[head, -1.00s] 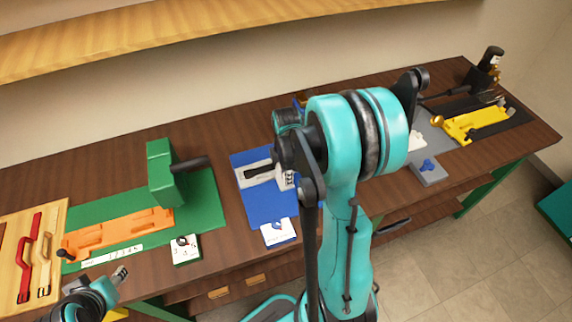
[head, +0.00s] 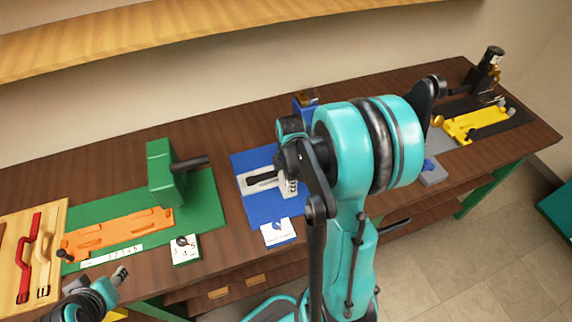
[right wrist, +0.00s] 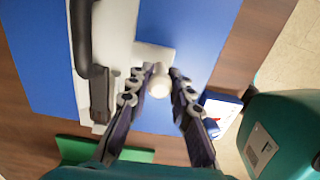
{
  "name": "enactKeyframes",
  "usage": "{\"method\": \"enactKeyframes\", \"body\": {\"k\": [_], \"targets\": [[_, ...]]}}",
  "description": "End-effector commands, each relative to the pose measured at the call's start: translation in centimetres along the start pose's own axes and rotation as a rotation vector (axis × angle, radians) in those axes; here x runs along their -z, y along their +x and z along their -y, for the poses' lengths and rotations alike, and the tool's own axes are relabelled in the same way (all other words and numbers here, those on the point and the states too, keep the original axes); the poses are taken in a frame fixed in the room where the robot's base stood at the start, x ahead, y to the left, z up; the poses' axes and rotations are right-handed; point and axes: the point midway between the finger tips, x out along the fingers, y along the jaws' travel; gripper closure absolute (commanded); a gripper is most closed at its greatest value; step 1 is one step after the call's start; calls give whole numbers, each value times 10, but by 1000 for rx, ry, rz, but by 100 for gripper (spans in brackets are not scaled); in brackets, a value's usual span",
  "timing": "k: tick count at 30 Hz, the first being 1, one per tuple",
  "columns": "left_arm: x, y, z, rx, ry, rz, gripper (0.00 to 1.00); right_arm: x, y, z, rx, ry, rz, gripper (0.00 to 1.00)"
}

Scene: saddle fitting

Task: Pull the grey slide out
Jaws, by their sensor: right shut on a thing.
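The grey slide (head: 253,182) lies on the blue board in the middle of the bench, with a black handle-shaped part along it. In the right wrist view the pale grey plate (right wrist: 121,55) carries the black part (right wrist: 93,70), and a round pale knob (right wrist: 159,86) stands at its side. My right gripper (right wrist: 160,76) has its fingertips closed around this knob; in the head view it (head: 290,187) is at the slide's right end, partly hidden by my arm. My left gripper (head: 119,275) is at lower left, away from the slide; its opening is unclear.
The blue board (head: 265,212) has a white label card (head: 278,232) at its front. To the left are a green board (head: 208,205) with an upright green block (head: 160,173) and an orange part (head: 110,233). A yellow fixture (head: 478,124) is at the right.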

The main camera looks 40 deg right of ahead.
Motion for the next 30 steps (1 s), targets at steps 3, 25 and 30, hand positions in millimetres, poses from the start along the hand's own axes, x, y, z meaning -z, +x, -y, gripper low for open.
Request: {"method": "enactKeyframes", "body": {"k": [3,25,30], "targets": [[0,0,0,0,0,0,59,0,0,4,0,0,-1,96],[0,0,0,0,0,0,59,0,0,37,1,0,-1,96],[0,0,0,0,0,0,59,0,0,41,0,0,0,96]]}}
